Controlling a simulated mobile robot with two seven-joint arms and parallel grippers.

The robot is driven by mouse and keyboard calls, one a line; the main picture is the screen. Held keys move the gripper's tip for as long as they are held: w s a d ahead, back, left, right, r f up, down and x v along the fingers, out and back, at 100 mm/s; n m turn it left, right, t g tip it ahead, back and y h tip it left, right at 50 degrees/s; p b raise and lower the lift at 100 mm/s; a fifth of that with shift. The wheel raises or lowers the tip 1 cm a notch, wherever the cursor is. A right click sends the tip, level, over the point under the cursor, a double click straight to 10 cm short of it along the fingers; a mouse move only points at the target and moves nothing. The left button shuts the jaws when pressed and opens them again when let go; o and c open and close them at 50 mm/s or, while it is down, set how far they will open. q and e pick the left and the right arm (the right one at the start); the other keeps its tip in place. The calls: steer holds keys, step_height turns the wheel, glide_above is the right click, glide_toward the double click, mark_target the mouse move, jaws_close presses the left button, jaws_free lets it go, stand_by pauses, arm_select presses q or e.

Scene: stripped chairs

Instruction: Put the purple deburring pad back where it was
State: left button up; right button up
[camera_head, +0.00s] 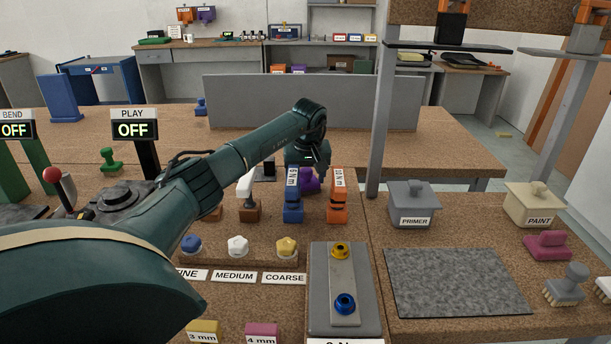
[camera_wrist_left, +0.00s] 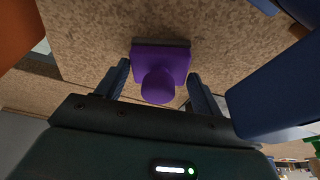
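The purple deburring pad (camera_head: 309,182) shows in the head view behind the blue and orange labelled blocks, which partly hide it. In the left wrist view the purple pad (camera_wrist_left: 160,62) has a rounded knob facing the camera and a flat base against the cork surface. My left gripper (camera_head: 309,168) is over the pad from above. In the left wrist view its two fingers (camera_wrist_left: 158,82) stand apart, one on each side of the knob, with gaps showing. Whether the base rests fully on the surface is hard to tell. My right gripper is not in view.
The blue block (camera_head: 292,205) and orange block (camera_head: 338,205) stand close in front of the pad. A grey partition (camera_head: 350,105) stands behind. A grey mat (camera_head: 455,282), a primer box (camera_head: 414,208) and a magenta pad (camera_head: 547,245) are at the right.

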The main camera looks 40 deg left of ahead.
arm_select(q)
steer(key=o, duration=0.4)
steer(key=shift+c, duration=0.2)
steer(key=v, duration=1.2)
